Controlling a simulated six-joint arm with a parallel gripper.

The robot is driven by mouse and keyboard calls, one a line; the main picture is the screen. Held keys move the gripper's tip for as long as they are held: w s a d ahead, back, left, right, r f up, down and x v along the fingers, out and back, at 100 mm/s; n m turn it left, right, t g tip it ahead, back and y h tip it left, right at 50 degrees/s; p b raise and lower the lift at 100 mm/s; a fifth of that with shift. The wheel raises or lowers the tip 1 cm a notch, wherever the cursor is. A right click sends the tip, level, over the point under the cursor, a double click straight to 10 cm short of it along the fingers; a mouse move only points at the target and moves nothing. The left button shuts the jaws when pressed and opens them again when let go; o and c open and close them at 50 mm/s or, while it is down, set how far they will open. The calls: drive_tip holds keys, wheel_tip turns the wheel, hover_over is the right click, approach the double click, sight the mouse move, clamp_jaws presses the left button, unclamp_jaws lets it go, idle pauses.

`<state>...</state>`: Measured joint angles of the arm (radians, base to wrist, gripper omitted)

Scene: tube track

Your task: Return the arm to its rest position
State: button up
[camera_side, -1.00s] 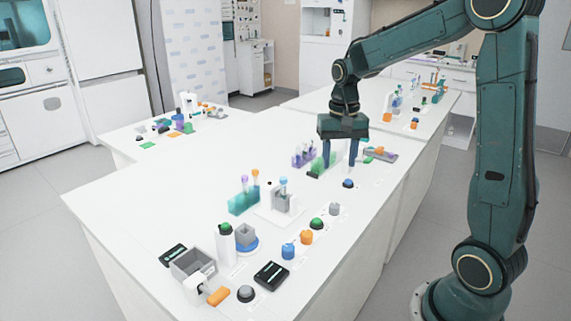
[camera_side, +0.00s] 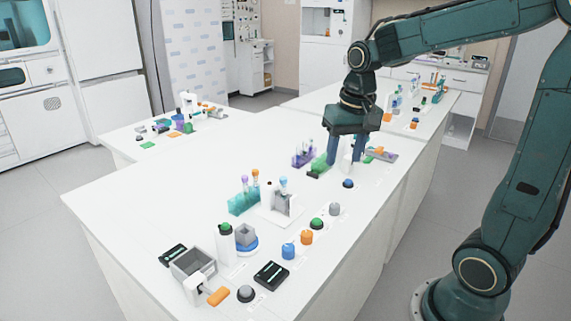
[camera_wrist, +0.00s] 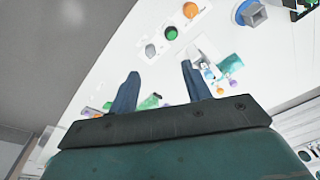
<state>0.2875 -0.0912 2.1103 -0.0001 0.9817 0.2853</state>
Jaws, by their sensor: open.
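My gripper (camera_side: 346,160) hangs in the air over the far right part of the white bench, fingers pointing down, near the purple and green racks. Its two blue fingers are apart with nothing between them. The gripper also shows in the wrist view (camera_wrist: 160,70), with its fingers spread and the bench top beyond them. My arm reaches in from the right and bends down at the wrist. No object is held.

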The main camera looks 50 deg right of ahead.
drive_tip(key=s+a+r+n+t, duration=0.2)
drive_tip(key=s+a+n+t, duration=0.2)
drive_tip(key=s+a, duration=0.5)
drive_tip(key=s+n, duration=0.2)
drive_tip(key=s, duration=0.1)
drive_tip(key=shift+s+r+n, duration=0.2)
drive_tip(key=shift+s+n, duration=0.1)
drive_tip(key=shift+s, duration=0.05)
